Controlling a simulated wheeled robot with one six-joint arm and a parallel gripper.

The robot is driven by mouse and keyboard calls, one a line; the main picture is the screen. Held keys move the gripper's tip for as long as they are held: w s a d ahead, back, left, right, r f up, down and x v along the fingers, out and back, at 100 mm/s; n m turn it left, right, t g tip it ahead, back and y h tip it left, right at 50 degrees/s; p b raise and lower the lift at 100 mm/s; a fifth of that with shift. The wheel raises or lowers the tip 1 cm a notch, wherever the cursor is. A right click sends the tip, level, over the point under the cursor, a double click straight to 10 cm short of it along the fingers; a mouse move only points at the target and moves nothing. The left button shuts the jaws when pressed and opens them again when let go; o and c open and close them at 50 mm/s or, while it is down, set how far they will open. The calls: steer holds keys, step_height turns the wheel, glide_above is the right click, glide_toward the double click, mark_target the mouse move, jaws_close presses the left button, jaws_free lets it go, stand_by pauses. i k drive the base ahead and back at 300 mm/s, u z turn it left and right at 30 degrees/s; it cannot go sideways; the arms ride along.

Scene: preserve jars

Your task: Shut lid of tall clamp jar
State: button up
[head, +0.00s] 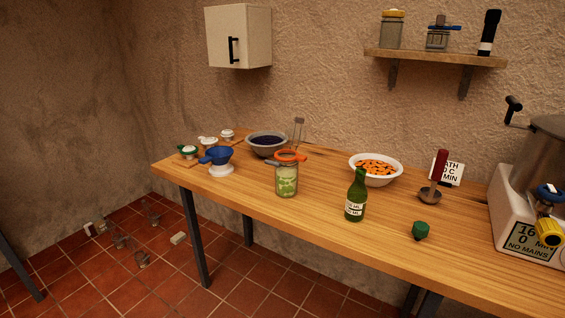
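A glass jar (287,181) with pale green contents stands upright near the front edge of the wooden table, left of the middle. It appears to be the tall clamp jar. An orange ring (291,156) shows at its top, with a grey piece beside it on the left. The ring looks tilted; whether it sits on the lid or the rim is too small to tell. A thin upright wire or glass piece (299,131) shows behind the jar; I cannot tell if it joins it. My gripper is not in view.
A green bottle (356,196) and a white bowl of orange pieces (376,179) stand right of the jar. A dark-filled bowl (267,144) and blue funnel (217,156) are left. A green stopper (420,230) and a large machine (532,190) are farther right. Glassware lies on the floor.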

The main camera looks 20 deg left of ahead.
mark_target(299, 120)
steer(key=u, duration=0.6)
steer(key=i, duration=0.95)
steer(key=u, duration=0.65)
